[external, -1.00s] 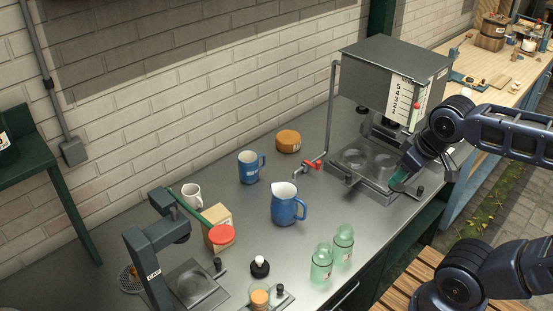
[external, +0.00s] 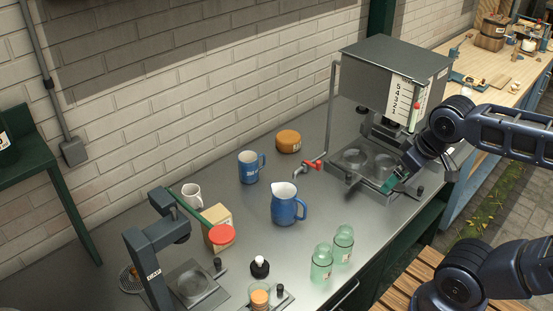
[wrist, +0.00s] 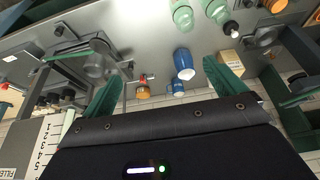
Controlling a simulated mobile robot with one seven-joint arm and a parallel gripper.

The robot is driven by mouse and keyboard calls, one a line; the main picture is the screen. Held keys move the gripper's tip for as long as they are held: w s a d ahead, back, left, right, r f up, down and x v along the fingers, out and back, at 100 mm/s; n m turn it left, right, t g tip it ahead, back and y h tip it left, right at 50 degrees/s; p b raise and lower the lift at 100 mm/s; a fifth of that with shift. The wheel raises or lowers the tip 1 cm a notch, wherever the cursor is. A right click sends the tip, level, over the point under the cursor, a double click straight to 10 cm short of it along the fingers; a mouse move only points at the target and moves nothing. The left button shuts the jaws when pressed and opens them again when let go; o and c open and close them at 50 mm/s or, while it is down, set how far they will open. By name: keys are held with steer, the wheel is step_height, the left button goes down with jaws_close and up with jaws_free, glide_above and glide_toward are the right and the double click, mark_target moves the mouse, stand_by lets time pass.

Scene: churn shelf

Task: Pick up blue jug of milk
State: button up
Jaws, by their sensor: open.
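The blue jug (external: 287,208) with a white inside stands upright on the steel counter, near its middle. It also shows in the wrist view (wrist: 184,65), ahead of the fingers and between them in the picture. My gripper (external: 393,183) is at the right, over the front edge of the filling machine's tray, well apart from the jug. In the wrist view its green fingers (wrist: 163,86) are spread, with nothing between them.
A blue mug (external: 249,167) stands behind the jug, with an orange round tin (external: 288,141) farther back. Two green glass jars (external: 332,254) stand in front of it. The filling machine (external: 394,75) is beside my gripper. A red-handled tap (external: 312,165) sticks out between.

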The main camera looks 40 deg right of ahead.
mark_target(278, 194)
steer(key=shift+w+a, duration=0.1)
steer(key=w+a+f+t+y, duration=0.2)
steer(key=w+a, duration=0.3)
steer(key=w, duration=0.3)
steer(key=w+a+f+t+y, duration=0.1)
steer(key=w+a+f+y, duration=0.1)
steer(key=w+a, duration=0.5)
steer(key=shift+w+d+f+m+t+h, duration=0.2)
steer(key=shift+w+d+f+m+h, duration=0.55)
steer(key=shift+w+f, duration=2.4)
steer(key=shift+w+d+f+m+t+h, duration=0.2)
steer(key=shift+w+d+f+h, duration=1)
steer(key=shift+w+f, duration=2)
steer(key=shift+w+d+f+m+t+h, duration=0.2)
steer(key=shift+w+d+f+m+h, duration=0.55)
steer(key=shift+w+f, duration=2.4)
steer(key=shift+s+f+n+h, duration=0.3)
steer(key=shift+s+f+h, duration=0.1)
steer(key=shift+s+f, duration=0.35)
steer(key=shift+c, duration=0.3)
steer(key=c, duration=1.3)
steer(key=shift+r, duration=0.25)
